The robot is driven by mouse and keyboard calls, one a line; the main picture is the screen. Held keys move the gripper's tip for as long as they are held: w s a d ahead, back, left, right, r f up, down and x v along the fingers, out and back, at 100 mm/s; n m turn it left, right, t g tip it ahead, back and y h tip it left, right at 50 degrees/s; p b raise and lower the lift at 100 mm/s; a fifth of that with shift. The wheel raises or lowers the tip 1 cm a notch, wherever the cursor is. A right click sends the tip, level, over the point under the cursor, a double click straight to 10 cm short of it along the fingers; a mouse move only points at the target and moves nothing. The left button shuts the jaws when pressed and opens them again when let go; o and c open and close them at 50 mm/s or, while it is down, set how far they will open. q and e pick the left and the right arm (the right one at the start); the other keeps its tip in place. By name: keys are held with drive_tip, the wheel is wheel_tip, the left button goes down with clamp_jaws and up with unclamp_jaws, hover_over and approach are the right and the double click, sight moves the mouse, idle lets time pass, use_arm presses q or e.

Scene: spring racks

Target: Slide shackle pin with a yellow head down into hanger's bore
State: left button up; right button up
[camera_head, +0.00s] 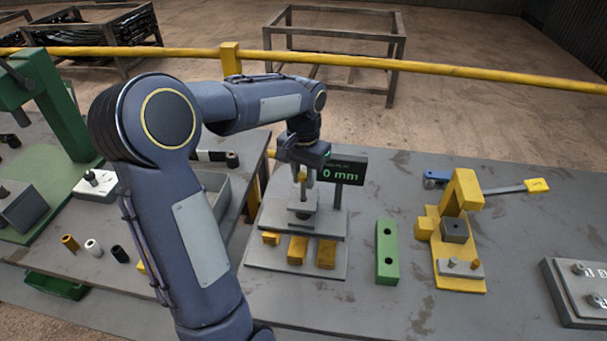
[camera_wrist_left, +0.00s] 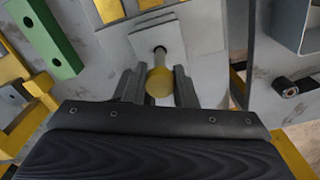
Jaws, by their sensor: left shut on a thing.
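The shackle pin has a round yellow head (camera_wrist_left: 160,84) and a grey shank, seen in the left wrist view between two grey fingers. My left gripper (camera_head: 301,172) is shut on it above the hanger, and the gripper also shows in the left wrist view (camera_wrist_left: 159,88). The hanger (camera_head: 302,208) is a grey metal piece standing on a stepped grey base. In the left wrist view the shank's far end meets the dark bore in the hanger's pale plate (camera_wrist_left: 188,38). I cannot tell how deep the tip sits. My right gripper is not in view.
A dark display (camera_head: 345,170) reading 0 mm stands just behind the hanger. Yellow blocks (camera_head: 298,250) sit at the base's front. A green bar with two holes (camera_head: 387,252) and a yellow fixture (camera_head: 460,230) stand to the right. A grey tray (camera_head: 210,195) is left.

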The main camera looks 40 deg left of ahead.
sight(303, 199)
use_arm(q)
drive_tip(key=shift+f+b, duration=1.15)
drive_tip(key=shift+f, duration=0.6)
drive_tip(key=o, duration=1.4)
drive_tip(key=shift+r+p, duration=3.1)
drive_tip(key=shift+r, duration=0.45)
